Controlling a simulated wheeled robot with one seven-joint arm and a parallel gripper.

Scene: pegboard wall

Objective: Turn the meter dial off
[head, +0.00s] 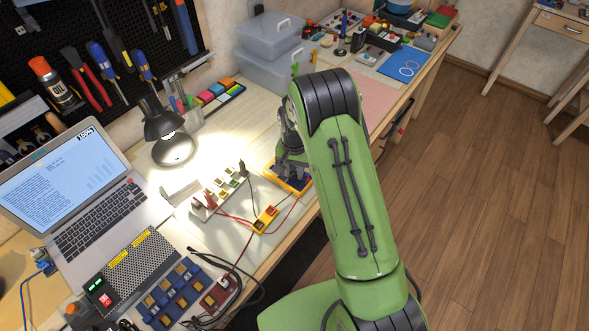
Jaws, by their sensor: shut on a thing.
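A yellow-edged meter (303,189) with a dark face lies on the workbench, right of the lit area, partly hidden by my arm. My gripper (291,174) points down over the meter's face and is shut on the dial. The dial itself is hidden by the fingers, so its setting cannot be read. A smaller yellow block (265,218) with red and dark leads lies just in front and left of the meter.
A white strip with coloured parts (220,189) stands left of the meter, with leads running from it. Tools hang on the pegboard. The wooden floor at right is open.

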